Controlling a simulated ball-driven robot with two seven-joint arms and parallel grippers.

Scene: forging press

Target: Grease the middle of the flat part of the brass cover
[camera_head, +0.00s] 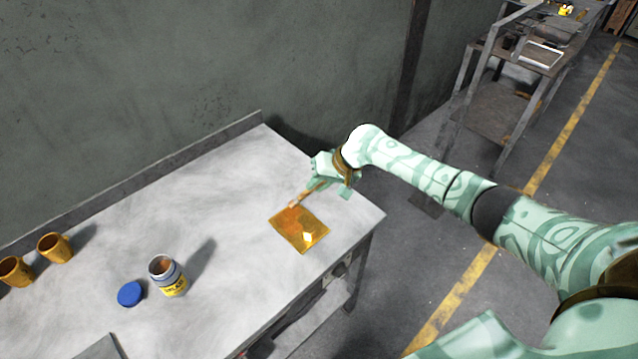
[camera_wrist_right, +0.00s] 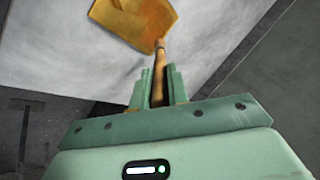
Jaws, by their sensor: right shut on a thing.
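The brass cover (camera_head: 301,237) is a flat, shiny golden square lying on the table near its right end. It also shows at the top of the right wrist view (camera_wrist_right: 120,20). My right gripper (camera_head: 328,180) is shut on the handle of a brush (camera_head: 303,197). In the right wrist view, the brush handle (camera_wrist_right: 159,65) points away from the fingers toward the cover. The brush tip is over or on the cover's upper edge; I cannot tell whether it touches. An open grease jar (camera_head: 168,276) with a yellow label stands further left. My left gripper is not in view.
A blue lid (camera_head: 130,293) lies beside the jar. Two brown cups (camera_head: 54,248) stand at the far left. The metal table (camera_head: 225,215) is clear between jar and cover. A wall rises behind, and a metal rack (camera_head: 510,110) stands at the upper right.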

